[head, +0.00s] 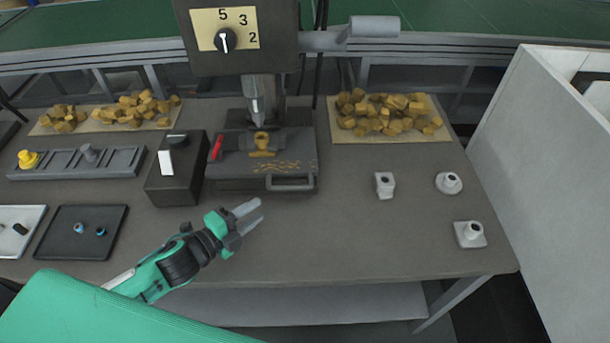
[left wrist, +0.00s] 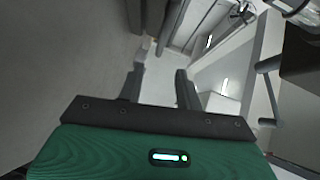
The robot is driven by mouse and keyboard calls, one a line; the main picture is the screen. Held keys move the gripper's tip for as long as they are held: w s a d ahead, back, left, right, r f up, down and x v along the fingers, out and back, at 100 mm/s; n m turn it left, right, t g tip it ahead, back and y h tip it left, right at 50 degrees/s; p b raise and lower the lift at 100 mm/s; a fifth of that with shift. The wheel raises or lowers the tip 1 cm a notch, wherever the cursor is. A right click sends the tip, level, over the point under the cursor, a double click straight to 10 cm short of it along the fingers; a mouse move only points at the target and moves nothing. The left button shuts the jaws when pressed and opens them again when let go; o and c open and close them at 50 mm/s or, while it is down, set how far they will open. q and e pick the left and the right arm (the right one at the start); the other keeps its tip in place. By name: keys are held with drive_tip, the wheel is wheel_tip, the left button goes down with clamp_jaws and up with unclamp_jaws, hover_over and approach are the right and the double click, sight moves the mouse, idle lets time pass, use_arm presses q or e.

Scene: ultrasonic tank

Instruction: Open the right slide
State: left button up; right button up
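A dark grey press base (head: 235,178) stands at the middle back of the bench, with a grey bar handle (head: 290,184) at its front right. No part is clearly marked as the right slide; the handle is the only pull I can make out. My left gripper (head: 254,216) is in front of the base, left of and nearer than the handle, and touches nothing visible. In the left wrist view its two fingers (left wrist: 158,88) are apart with nothing between them. My right gripper is not in view.
A dark box with a white switch (head: 166,162) stands left of the base. White fittings (head: 385,185) stand on the right of the bench. Trays of brown pieces (head: 390,118) lie at the back. A white partition (head: 530,140) closes the right side. The bench front centre is clear.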

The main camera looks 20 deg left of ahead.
sight(291, 186)
use_arm(q)
drive_tip(key=x, duration=0.2)
drive_tip(key=p+x, duration=0.1)
drive_tip(key=x, duration=0.2)
drive_tip(key=p+x, duration=0.1)
drive_tip(key=x, duration=0.1)
drive_tip(key=shift+w+d+r, duration=0.1)
drive_tip(key=shift+w+r, duration=0.1)
drive_tip(key=shift+r, duration=0.05)
drive_tip(key=p+x, duration=0.1)
drive_tip(key=x, duration=0.3)
drive_tip(key=shift+w+d+f, duration=0.1)
drive_tip(key=shift+w, duration=0.2)
drive_tip(key=shift+w+d, duration=0.2)
drive_tip(key=shift+w, duration=0.1)
drive_tip(key=shift+f, duration=0.15)
drive_tip(key=shift+c, duration=1)
clamp_jaws()
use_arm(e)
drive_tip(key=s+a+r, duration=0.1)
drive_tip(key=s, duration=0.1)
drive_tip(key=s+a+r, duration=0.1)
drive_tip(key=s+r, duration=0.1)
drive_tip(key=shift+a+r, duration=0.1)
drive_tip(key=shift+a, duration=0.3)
